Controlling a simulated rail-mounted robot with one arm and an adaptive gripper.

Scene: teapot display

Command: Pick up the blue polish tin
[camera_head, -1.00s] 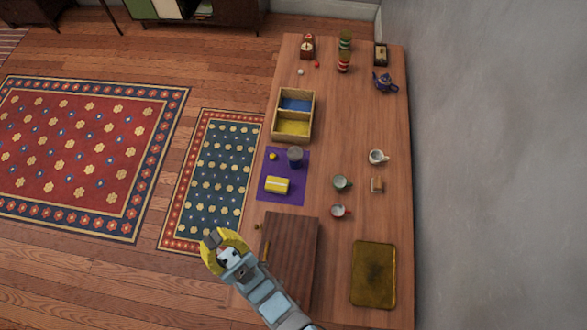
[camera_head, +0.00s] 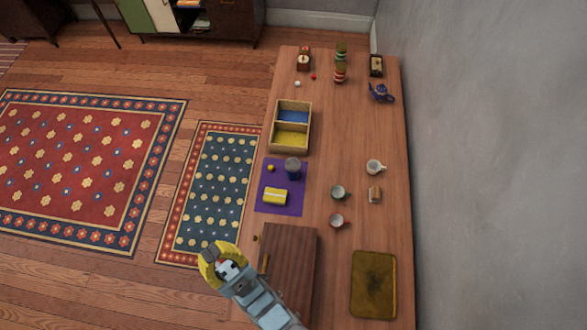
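A small dark blue-grey cylinder (camera_head: 292,168), which looks like the blue polish tin, stands upright at the upper right of a purple mat (camera_head: 265,205) on the wooden table. Its label is too small to read. My gripper (camera_head: 211,258) is at the lower left, beyond the table's left edge. It is well apart from the tin, below and to the left of it in the picture. A yellow part shows around its end. I cannot make out whether its fingers are open or shut.
A yellow block (camera_head: 275,196) and a small yellow ball (camera_head: 270,168) share the mat. A divided tray (camera_head: 274,128) stands above it. Cups (camera_head: 338,192) are to the right. A dark wooden box (camera_head: 290,262) lies between my gripper and the table's middle.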

